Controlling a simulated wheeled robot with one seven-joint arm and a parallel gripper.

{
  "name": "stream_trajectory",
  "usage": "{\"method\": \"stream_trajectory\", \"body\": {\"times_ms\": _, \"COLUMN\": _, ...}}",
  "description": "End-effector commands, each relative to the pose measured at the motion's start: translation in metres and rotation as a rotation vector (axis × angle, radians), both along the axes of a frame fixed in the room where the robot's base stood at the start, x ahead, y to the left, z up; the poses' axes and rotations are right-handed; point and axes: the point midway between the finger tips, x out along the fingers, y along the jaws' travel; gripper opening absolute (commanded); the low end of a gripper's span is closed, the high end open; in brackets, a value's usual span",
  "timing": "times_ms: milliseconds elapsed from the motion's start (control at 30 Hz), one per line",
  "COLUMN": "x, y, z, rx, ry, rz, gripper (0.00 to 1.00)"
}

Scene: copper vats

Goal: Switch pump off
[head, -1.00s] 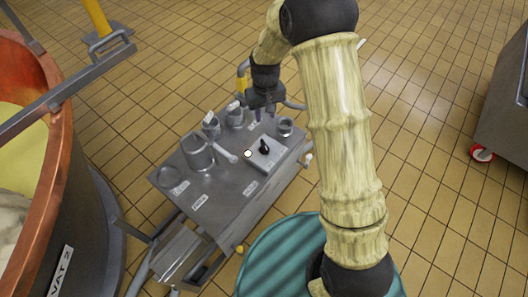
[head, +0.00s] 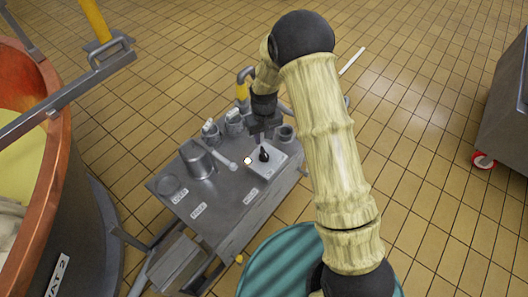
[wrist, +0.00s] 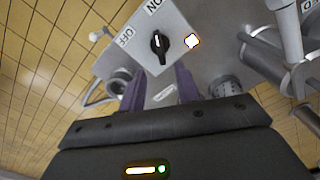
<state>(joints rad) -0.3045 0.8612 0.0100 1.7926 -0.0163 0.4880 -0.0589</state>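The pump switch is a black rotary knob (wrist: 159,45) on a pale square plate (wrist: 172,22), with labels reading ON and OFF. The knob's white mark points up in the wrist view, toward the ON label rather than the OFF label at left. A round lamp (wrist: 192,41) beside the plate glows white. In the head view the knob (head: 264,155) stands on the grey cart top. My gripper (wrist: 160,80) is open and empty, with its two purple-grey fingers apart, just short of the knob. In the head view my gripper (head: 262,132) is just behind and above the plate.
The grey metal cart (head: 228,204) carries a metal pot (head: 197,160), valves and pipe fittings close to the switch. A copper vat (head: 52,150) stands at left and a teal drum (head: 285,265) in front.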

Motion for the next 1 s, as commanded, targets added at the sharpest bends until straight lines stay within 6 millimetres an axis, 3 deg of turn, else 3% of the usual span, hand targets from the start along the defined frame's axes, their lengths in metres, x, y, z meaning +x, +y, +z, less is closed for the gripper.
{"method": "stream_trajectory", "body": {"times_ms": 300, "x": -0.001, "y": 0.0, "z": -0.059, "rx": -0.001, "ry": 0.003, "rz": 0.001, "gripper": 0.33}}
{"method": "stream_trajectory", "body": {"times_ms": 500, "x": 0.0, "y": 0.0, "z": -0.087, "rx": 0.0, "ry": 0.001, "rz": 0.001, "gripper": 0.33}}
{"method": "stream_trajectory", "body": {"times_ms": 900, "x": 0.0, "y": 0.0, "z": -0.094, "rx": 0.0, "ry": 0.0, "rz": 0.001, "gripper": 0.33}}
{"method": "stream_trajectory", "body": {"times_ms": 1000, "x": 0.0, "y": 0.0, "z": -0.094, "rx": 0.0, "ry": 0.0, "rz": 0.0, "gripper": 0.13}}
